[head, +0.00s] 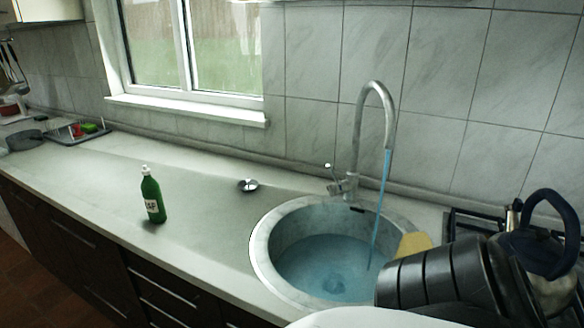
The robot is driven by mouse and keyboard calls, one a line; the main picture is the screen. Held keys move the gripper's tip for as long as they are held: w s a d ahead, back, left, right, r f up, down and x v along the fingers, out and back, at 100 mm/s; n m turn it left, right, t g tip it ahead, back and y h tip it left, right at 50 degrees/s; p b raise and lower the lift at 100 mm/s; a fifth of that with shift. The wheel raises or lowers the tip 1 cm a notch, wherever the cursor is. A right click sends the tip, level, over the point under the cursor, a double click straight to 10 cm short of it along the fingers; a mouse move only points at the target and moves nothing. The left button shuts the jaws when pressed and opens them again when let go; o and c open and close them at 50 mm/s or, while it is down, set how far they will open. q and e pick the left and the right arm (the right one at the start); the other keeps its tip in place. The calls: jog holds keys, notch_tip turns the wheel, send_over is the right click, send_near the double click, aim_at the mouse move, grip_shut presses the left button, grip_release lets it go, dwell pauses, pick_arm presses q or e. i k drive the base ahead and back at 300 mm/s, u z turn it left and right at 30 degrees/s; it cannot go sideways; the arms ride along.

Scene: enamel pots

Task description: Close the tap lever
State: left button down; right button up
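A grey metal tap (388,110) with a tall curved spout stands behind the round sink (262,250). A stream of blue water (380,205) runs from the spout into the sink, and water lies in the basin. The tap lever (329,172) is on the left of the tap's base and points up and slightly left. Neither of my grippers shows in the head view. A dark ribbed part, which looks like my own arm, covers the sink's right front edge.
A green bottle (153,199) stands on the counter (205,215) left of the sink. A small metal strainer (248,185) lies nearer the sink. A yellow sponge-like thing (413,244) sits at the rim. A kettle with a dark blue handle (550,203) stands at the right by the hob.

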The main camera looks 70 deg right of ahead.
aim_at(328, 167)
jog(key=i, duration=0.35)
jog(key=z, duration=3.3)
